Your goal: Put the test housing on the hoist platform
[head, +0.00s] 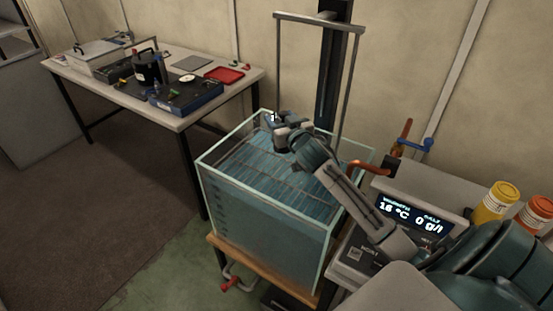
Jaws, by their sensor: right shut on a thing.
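My right gripper (276,121) reaches in from the right and is over the back part of the glass tank (262,235). The hoist's hanging frame (318,21) comes down into the tank from a dark upright post. A slatted surface (250,165), seemingly the hoist platform, shows through the blue water below the gripper. I cannot tell whether the held thing touches it. My left gripper is not in view.
A side table (200,118) at the back left holds a blue case (190,100), a black cylinder (147,68) and a red tray (225,74). Right of the tank are a lit display (413,211), a red pipe (370,166) and a yellow-orange jar (494,203). The tank's glass rim stands around the water.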

